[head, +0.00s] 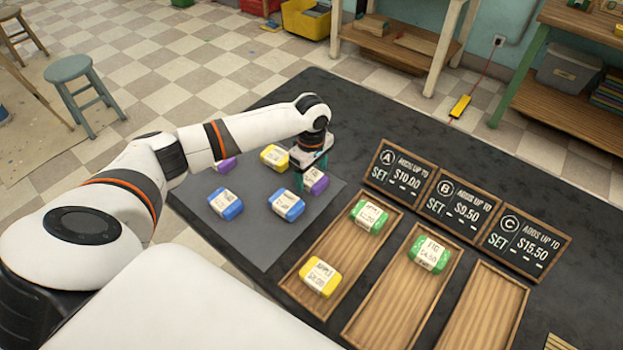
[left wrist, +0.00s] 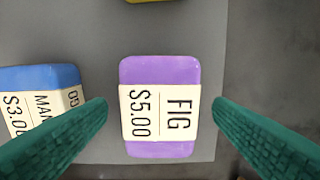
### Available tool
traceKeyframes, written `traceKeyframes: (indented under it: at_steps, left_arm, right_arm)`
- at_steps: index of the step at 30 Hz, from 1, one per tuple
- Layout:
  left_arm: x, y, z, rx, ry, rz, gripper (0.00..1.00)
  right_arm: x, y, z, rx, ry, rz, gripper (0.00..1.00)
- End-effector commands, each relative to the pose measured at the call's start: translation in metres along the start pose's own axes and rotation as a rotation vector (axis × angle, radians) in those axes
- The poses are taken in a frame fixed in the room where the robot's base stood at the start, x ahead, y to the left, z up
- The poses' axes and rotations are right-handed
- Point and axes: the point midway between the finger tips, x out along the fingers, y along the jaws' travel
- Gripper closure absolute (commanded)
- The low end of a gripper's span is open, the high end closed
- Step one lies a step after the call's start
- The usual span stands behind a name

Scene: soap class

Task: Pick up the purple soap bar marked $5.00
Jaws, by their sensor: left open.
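The purple soap bar (left wrist: 160,72) has a cream band reading FIG $5.00 and lies on the grey mat (head: 245,241). In the left wrist view it sits between the two green fingers of my left gripper (left wrist: 160,118), with a gap on each side. In the head view this soap bar (head: 317,182) shows partly, at the right side of the mat beside the gripper (head: 310,178). My left gripper is open and points down over it. A second purple bar (head: 227,164) lies at the mat's far left, partly hidden by my arm. My right gripper does not show.
A blue bar (head: 287,205) lies close beside the purple one; another blue bar (head: 225,204) and a yellow bar (head: 274,157) are also on the mat. Wooden trays hold a yellow bar (head: 320,277) and green bars (head: 369,216) (head: 430,253); the rightmost tray (head: 483,312) is empty. Price signs (head: 464,208) stand behind.

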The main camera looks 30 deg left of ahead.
Motion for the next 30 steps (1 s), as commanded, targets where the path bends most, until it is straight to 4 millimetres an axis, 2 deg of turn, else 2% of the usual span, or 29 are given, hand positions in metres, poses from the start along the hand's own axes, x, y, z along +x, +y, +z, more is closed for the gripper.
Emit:
traceKeyframes:
  at_steps: [3, 9, 18, 26, 30]
  left_arm:
    - [0.006, 0.000, 0.000, 0.001, 0.000, 0.000, 0.25]
    - [0.006, 0.000, 0.000, 0.002, 0.000, -0.001, 0.26]
    - [0.006, 0.000, 0.000, 0.002, 0.000, -0.001, 0.75]
    - [0.003, 0.000, 0.000, 0.001, 0.001, -0.002, 0.76]
    - [-0.014, -0.001, 0.000, 0.002, 0.001, -0.005, 0.76]
  right_arm:
    - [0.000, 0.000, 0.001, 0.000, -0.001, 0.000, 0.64]
    - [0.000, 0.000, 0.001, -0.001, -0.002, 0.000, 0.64]
    - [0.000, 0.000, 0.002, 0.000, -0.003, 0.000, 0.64]
    - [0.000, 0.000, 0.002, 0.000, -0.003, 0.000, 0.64]
    - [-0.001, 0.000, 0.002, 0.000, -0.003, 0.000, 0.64]
